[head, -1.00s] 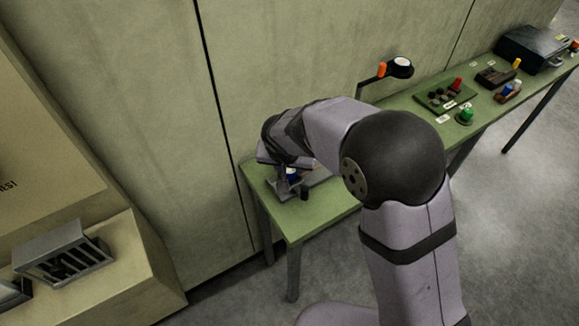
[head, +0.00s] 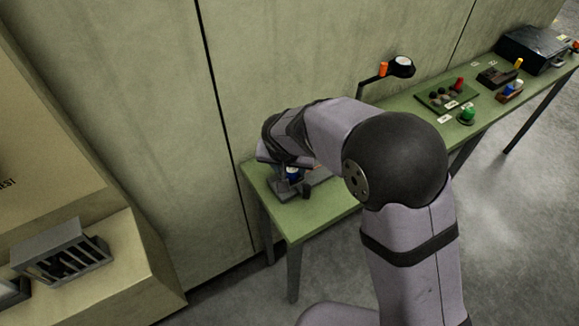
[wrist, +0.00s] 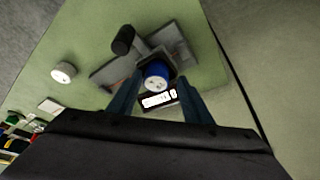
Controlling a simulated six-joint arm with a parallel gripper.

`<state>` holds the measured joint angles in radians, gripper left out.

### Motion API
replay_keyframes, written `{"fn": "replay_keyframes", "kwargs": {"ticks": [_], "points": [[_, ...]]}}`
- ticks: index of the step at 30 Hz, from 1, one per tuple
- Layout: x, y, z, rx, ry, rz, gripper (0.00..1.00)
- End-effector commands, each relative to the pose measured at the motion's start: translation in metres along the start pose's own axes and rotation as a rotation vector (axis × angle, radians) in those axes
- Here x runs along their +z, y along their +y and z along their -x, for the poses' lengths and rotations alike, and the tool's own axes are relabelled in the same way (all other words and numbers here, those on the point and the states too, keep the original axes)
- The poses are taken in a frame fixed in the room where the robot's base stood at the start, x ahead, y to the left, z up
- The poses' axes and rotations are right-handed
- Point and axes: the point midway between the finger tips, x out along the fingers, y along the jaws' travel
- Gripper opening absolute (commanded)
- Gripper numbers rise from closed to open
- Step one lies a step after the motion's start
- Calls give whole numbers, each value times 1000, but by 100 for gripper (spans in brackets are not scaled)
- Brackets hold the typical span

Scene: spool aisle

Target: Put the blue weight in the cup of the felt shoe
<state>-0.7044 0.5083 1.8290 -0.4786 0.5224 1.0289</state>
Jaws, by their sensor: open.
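The blue weight (wrist: 157,75), with a pale top with dark marks, stands on or in a grey metal fixture (wrist: 172,41) at the near end of the green table. It also shows partly in the head view (head: 293,175), under my wrist. I cannot clearly make out the felt shoe or its cup; the weight and my fingers cover that part of the fixture. My gripper (wrist: 159,82) is open, with one finger on each side of the weight. I cannot tell whether the fingers touch it.
A black knob (wrist: 123,39) on the fixture stands close to the left finger. A white label (wrist: 157,99) lies near the weight. A white disc (wrist: 63,72) is farther left. Along the table are a green-based knob (head: 467,116), a dark green tray (head: 447,97) and a black case (head: 532,49).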

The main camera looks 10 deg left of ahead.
Motion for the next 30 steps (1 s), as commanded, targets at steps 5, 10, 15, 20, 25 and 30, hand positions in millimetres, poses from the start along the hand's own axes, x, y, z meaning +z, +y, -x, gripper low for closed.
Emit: {"fn": "replay_keyframes", "kwargs": {"ticks": [5,10,15,20,25,30], "points": [[9,6,-5,19,-23,-4,49],[7,6,1,19,-23,-5,49],[4,4,19,13,-16,-5,49],[2,2,50,8,-10,-4,49],[1,2,82,7,-8,-3,49],[1,1,106,7,-9,-1,49]]}}
